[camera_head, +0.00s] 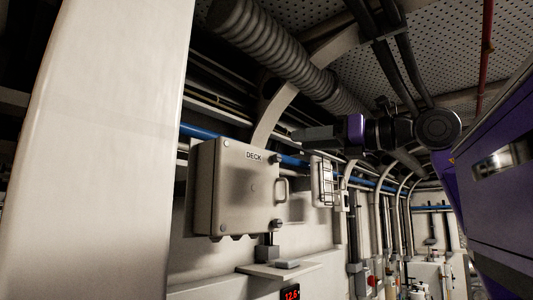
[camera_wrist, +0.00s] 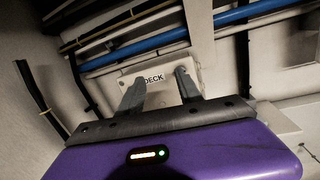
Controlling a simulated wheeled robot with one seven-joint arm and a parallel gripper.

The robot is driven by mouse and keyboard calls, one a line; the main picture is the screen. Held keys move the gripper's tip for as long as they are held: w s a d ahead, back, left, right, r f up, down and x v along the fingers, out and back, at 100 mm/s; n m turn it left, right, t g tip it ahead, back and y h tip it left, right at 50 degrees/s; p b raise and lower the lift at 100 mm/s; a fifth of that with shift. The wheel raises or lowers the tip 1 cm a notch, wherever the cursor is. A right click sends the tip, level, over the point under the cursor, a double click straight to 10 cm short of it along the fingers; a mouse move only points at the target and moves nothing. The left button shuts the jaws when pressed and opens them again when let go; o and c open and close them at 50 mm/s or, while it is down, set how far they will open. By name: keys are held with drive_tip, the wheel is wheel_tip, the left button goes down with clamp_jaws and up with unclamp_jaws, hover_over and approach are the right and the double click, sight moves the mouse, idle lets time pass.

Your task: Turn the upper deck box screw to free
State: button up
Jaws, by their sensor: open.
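The deck box (camera_head: 235,190) is a pale grey cabinet on the wall, marked DECK, with a handle on its right side. Small round screw heads show at its corners, one of them at the upper right (camera_head: 278,158). My gripper (camera_head: 305,134) is above and to the right of the box in the head view, apart from it. In the wrist view my gripper (camera_wrist: 159,75) is open and empty, with the box front (camera_wrist: 158,92) showing between and behind its two fingers. No screw can be made out clearly in the wrist view.
A blue pipe (camera_head: 200,132) and other pipes run along the wall behind and above the box. A ribbed duct (camera_head: 285,55) hangs overhead. A caged wall fixture (camera_head: 323,182) is right of the box. A small shelf (camera_head: 280,270) sits below. A pale panel (camera_head: 110,150) fills the left.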

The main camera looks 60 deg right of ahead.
sight(279, 158)
drive_tip(key=shift+m+g+h, duration=0.6)
drive_tip(key=shift+m+h, duration=0.1)
drive_tip(key=shift+m, duration=0.1)
drive_tip(key=w+d+p, duration=0.1)
drive_tip(key=w, duration=0.1)
drive_tip(key=w+d+f+p, duration=0.1)
drive_tip(key=w, duration=0.1)
drive_tip(key=w+d+f+p, duration=0.1)
drive_tip(key=w+d, duration=0.1)
drive_tip(key=shift+w, duration=0.4)
drive_tip(key=shift+w+d+f, duration=0.1)
drive_tip(key=shift+w+d, duration=0.05)
drive_tip(key=shift+w, duration=0.25)
drive_tip(key=shift+c, duration=0.2)
clamp_jaws()
